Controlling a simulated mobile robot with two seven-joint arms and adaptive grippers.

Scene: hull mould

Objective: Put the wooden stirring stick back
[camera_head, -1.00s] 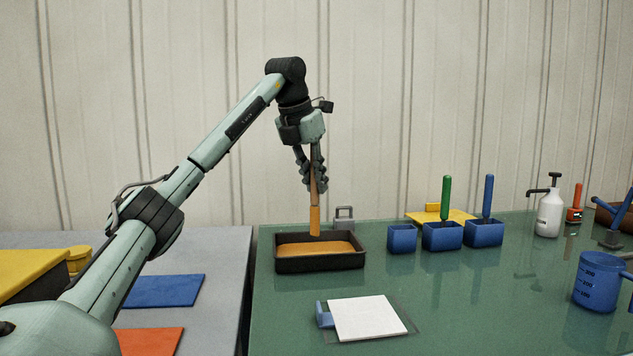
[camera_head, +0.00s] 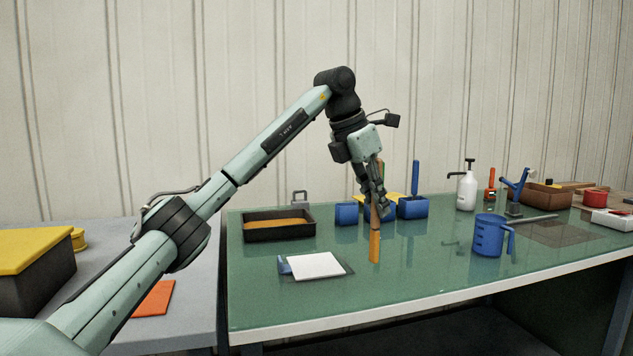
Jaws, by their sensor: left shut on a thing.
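My left gripper (camera_head: 374,208) is shut on the wooden stirring stick (camera_head: 375,246). The stick hangs nearly upright, its lower part orange, in front of the row of blue holders. Whether its tip touches the table I cannot tell. The left blue holder (camera_head: 346,214) has nothing standing out of it. The middle blue holder (camera_head: 367,217) is mostly hidden behind my gripper. The right blue holder (camera_head: 413,208) has a blue-handled tool (camera_head: 416,177) standing in it. My right gripper is not in view.
A black tray with orange contents (camera_head: 279,236) stands at the left of the green table (camera_head: 420,285). A white sheet (camera_head: 316,265) lies in front of it. A blue measuring jug (camera_head: 488,236) and a white pump bottle (camera_head: 467,191) stand to the right.

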